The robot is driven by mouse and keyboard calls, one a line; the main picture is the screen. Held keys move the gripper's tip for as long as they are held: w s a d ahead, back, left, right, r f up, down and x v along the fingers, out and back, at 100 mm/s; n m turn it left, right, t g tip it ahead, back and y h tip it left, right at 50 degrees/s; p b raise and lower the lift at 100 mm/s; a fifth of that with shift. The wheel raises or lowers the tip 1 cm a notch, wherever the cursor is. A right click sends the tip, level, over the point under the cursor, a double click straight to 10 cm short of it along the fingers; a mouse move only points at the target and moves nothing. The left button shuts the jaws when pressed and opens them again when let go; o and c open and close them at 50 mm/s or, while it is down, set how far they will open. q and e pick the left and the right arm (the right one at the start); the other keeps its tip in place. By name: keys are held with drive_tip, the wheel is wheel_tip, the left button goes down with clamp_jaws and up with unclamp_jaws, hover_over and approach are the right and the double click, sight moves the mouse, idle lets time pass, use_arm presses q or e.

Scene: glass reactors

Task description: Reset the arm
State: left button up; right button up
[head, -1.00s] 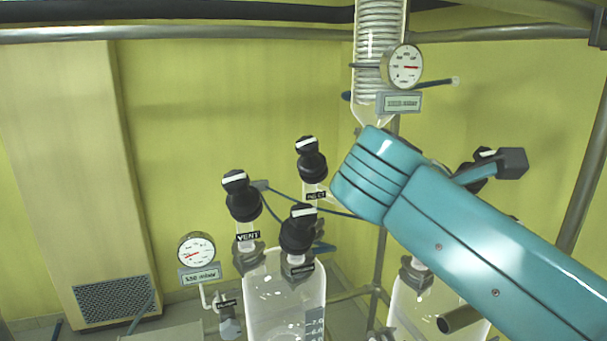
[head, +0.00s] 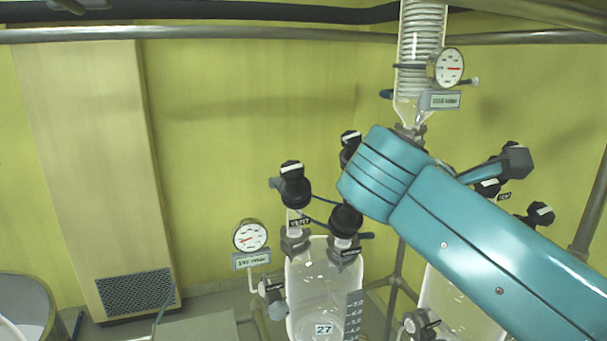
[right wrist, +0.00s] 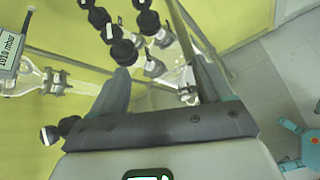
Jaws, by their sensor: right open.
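My right arm (head: 470,235) is teal and comes in from the right in the head view, crossing in front of the reactor glassware. A small dark block shows beyond its elbow, but the fingertips cannot be made out there. In the right wrist view my right gripper (right wrist: 162,92) is open, its two fingers spread wide with nothing held between them. Black valve knobs (right wrist: 124,52) and glass fittings show beyond the fingers. I cannot tell whether a finger touches them. My left gripper is not in view.
A glass reactor (head: 318,275) labelled 27 stands at lower centre, with black knobs (head: 295,188) above it. Round gauges (head: 249,235) (head: 447,67) and a coiled glass condenser (head: 421,35) are near. A metal pipe (head: 200,33) crosses the top.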

drive_tip(key=w+a+f+n+y+b, duration=0.1)
drive_tip(key=w+a+f, duration=0.15)
drive_tip(key=f, duration=0.35)
drive_tip(key=w+a+f+y, duration=0.1)
drive_tip(key=w+f+y, duration=0.15)
drive_tip(key=f, duration=0.45)
drive_tip(key=a+f+g+y+b, duration=0.1)
drive_tip(key=a+f+g+y, duration=0.1)
drive_tip(key=f, duration=1.2)
drive_tip(key=a+f+g+y+b, duration=0.1)
drive_tip(key=a+f+y, duration=0.15)
drive_tip(key=f, duration=1.05)
drive_tip(key=s+a+f+m+g+y+b, duration=0.15)
drive_tip(key=s+f+m, duration=0.3)
drive_tip(key=f, duration=0.45)
drive_tip(key=s+a+f+m+g+y, duration=0.25)
drive_tip(key=s+f, duration=0.35)
drive_tip(key=f, duration=0.3)
drive_tip(key=s+d+f+m+t+y+b, duration=0.1)
drive_tip(key=s+f+m+y+b, duration=0.1)
drive_tip(key=s+f+m, duration=0.9)
drive_tip(key=s+m, duration=0.2)
drive_tip(key=s, duration=0.2)
drive_tip(key=shift+d+f+y, duration=0.3)
drive_tip(key=shift+d, duration=0.05)
